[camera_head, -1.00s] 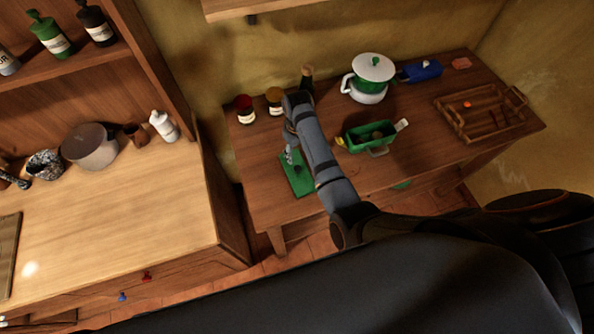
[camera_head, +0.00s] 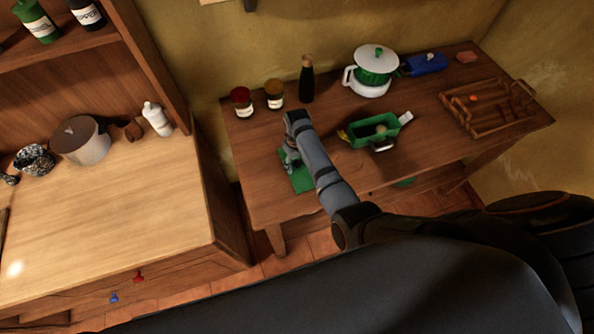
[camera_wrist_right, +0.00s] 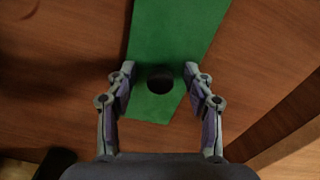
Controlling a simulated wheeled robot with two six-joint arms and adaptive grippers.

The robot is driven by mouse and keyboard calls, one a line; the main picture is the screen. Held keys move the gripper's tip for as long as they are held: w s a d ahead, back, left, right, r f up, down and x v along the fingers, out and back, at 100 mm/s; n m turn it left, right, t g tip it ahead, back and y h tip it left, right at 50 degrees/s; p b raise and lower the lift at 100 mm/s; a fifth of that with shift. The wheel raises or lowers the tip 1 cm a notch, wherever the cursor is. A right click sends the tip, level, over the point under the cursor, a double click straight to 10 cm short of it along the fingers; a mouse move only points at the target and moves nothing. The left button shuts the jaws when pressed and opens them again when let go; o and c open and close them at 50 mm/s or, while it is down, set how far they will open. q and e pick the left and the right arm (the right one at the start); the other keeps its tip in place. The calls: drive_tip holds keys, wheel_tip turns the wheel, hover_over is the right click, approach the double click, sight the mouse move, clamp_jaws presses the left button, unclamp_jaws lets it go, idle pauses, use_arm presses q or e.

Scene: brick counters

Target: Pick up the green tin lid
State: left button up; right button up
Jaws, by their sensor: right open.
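The green tin lid (camera_head: 301,181) lies flat on the small wooden table, near its front left part. In the right wrist view it is a flat green rectangle (camera_wrist_right: 172,50) with a dark round knob (camera_wrist_right: 160,79) on top. My right gripper (camera_head: 291,160) is over the lid, pointing down. In the right wrist view its two fingers (camera_wrist_right: 160,90) are apart, one on each side of the knob, with nothing held. My arm hides part of the lid in the head view. My left gripper is not in view.
An open green tin (camera_head: 374,131) with things in it stands right of my arm. A red-topped jar (camera_head: 241,102), a yellow-topped jar (camera_head: 274,95) and a dark bottle (camera_head: 307,80) stand behind. A white-and-green pot (camera_head: 372,72) and a wooden tray (camera_head: 487,108) are farther right.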

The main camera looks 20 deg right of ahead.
drive_tip(key=shift+s+r, duration=0.1)
drive_tip(key=shift+c, duration=0.3)
clamp_jaws()
